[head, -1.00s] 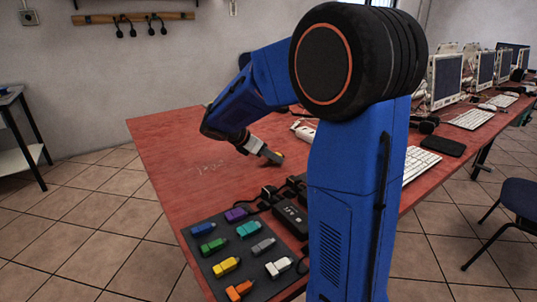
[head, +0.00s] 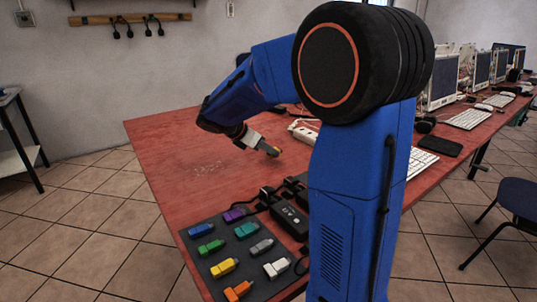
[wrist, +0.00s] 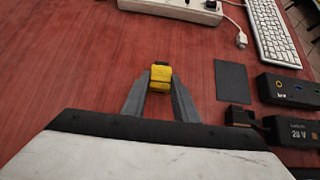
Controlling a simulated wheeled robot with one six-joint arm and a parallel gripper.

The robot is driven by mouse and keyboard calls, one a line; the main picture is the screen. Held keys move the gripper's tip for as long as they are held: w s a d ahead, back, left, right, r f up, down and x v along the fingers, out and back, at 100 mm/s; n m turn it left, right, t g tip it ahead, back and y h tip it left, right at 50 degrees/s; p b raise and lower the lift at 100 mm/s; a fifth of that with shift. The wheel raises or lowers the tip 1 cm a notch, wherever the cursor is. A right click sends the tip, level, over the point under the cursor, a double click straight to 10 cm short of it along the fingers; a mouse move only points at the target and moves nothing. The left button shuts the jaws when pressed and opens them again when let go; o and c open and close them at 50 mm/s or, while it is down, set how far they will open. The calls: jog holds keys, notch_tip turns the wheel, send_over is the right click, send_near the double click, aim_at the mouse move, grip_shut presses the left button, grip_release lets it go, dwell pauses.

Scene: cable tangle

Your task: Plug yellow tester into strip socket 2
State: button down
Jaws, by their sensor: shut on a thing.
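My gripper (head: 271,150) is shut on a small yellow tester (wrist: 160,77) with a dark end. In the wrist view the tester sits between the two grey fingertips, above the red table. The white power strip (wrist: 175,7) lies ahead at the top edge of the wrist view, apart from the tester. In the head view the strip (head: 303,131) is partly hidden behind my arm, just right of my gripper. Its socket numbers cannot be read. Another yellow plug-shaped piece (head: 224,268) lies on the dark mat.
The dark mat (head: 206,288) holds several coloured plug pieces at the table's front. Black power bricks (head: 289,221) lie beside it. A keyboard (wrist: 272,30), a white cable plug (wrist: 241,39) and a dark pad (wrist: 231,82) lie right of my gripper. The table's left part is clear.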

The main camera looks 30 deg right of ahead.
jog(key=shift+r, duration=2.25)
